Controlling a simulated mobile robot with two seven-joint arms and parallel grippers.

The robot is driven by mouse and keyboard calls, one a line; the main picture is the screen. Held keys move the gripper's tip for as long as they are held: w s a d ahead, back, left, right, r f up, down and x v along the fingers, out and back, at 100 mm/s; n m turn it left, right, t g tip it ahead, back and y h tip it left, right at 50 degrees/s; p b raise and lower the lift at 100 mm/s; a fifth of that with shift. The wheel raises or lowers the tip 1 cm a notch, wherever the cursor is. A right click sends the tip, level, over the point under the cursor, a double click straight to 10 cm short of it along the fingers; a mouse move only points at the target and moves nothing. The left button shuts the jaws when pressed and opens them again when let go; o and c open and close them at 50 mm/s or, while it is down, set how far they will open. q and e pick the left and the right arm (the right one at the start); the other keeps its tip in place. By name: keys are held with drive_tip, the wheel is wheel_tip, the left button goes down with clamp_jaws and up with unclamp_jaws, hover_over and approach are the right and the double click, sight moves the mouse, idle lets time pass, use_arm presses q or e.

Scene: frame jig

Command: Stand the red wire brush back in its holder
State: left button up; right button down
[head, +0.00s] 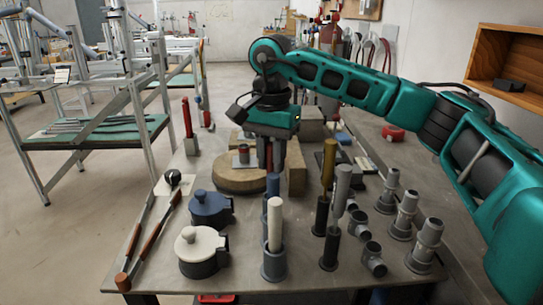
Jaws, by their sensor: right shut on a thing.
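My right gripper (270,158) is shut near the round wooden block (240,180) at the middle of the table. A narrow dark red piece shows between its fingers; it looks like the red brush's handle, but most of it is hidden. I cannot tell whether its lower end touches anything. Upright handles in tube-like holders stand in front of the gripper: a white one (275,222), a yellow one (328,162) and a grey one (342,188). I cannot tell which holder belongs to the red brush. My left gripper is not in view.
A red upright handle (187,118) stands in a small block at the back left. A blue lidded pot (210,208) and a white-lidded pot (200,247) stand at the front left. Several grey pipe fittings (403,214) stand at the right. Wooden-handled tools lie along the left edge.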

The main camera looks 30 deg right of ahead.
drive_tip(key=shift+f, duration=0.55)
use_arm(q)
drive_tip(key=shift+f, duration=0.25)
use_arm(e)
drive_tip(key=c, duration=0.9)
unclamp_jaws()
drive_tip(key=shift+r, duration=0.8)
wheel_tip(320, 180, up, 11)
drive_tip(key=p, duration=0.2)
drive_tip(key=shift+r+p, duration=0.2)
drive_tip(key=shift+p, duration=0.15)
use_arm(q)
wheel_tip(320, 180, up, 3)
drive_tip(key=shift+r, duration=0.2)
